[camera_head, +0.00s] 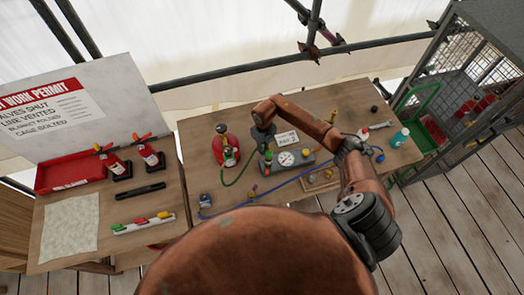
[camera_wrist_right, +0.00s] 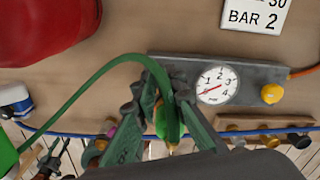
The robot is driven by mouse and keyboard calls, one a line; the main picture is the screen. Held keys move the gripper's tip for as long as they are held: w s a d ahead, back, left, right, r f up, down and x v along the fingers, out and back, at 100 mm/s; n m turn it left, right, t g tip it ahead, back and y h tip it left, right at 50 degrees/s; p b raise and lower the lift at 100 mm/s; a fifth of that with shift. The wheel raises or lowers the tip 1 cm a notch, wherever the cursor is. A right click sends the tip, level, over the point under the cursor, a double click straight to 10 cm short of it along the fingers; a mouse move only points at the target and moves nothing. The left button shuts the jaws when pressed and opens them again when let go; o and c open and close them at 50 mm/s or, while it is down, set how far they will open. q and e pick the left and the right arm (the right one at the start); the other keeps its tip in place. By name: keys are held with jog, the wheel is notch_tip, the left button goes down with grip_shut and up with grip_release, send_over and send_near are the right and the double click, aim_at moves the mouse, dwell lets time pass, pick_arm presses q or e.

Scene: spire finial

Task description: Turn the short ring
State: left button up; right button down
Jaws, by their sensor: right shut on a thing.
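My right gripper (camera_head: 262,138) reaches down at the left end of a grey gauge block on the table. In the right wrist view, its two green-tinted fingers (camera_wrist_right: 164,100) close on a green fitting (camera_wrist_right: 168,124) with a brass end, where the green hose passes. I take this fitting for the short ring, but the fingers hide much of it. The gauge block (camera_head: 296,168) carries a white round dial (camera_wrist_right: 217,85) and a yellow knob (camera_wrist_right: 271,93) to the right. My left gripper is not in view.
A blue hose (camera_head: 270,187) runs along the front. A small board (camera_head: 320,182) with fittings, a wrench (camera_head: 376,128) and a teal bottle (camera_head: 399,138) lie to the right.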

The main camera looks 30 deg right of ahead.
jog(key=m, duration=0.1)
jog(key=d+m, duration=0.1)
jog(key=m, duration=0.2)
jog(key=shift+d+m, duration=0.3)
jog(key=shift+d, duration=0.05)
jog(key=m, duration=0.2)
jog(key=d+m, duration=0.1)
jog(key=s+m, duration=0.1)
jog(key=m, duration=0.1)
jog(key=shift+d+m, duration=0.3)
jog(key=shift+d, duration=0.05)
jog(key=c, duration=2)
grip_release()
jog(key=shift+s, duration=0.1)
jog(key=shift+o, duration=0.2)
jog(key=shift+r, duration=0.15)
notch_tip(320, 180, up, 12)
jog(key=shift+f, duration=0.2)
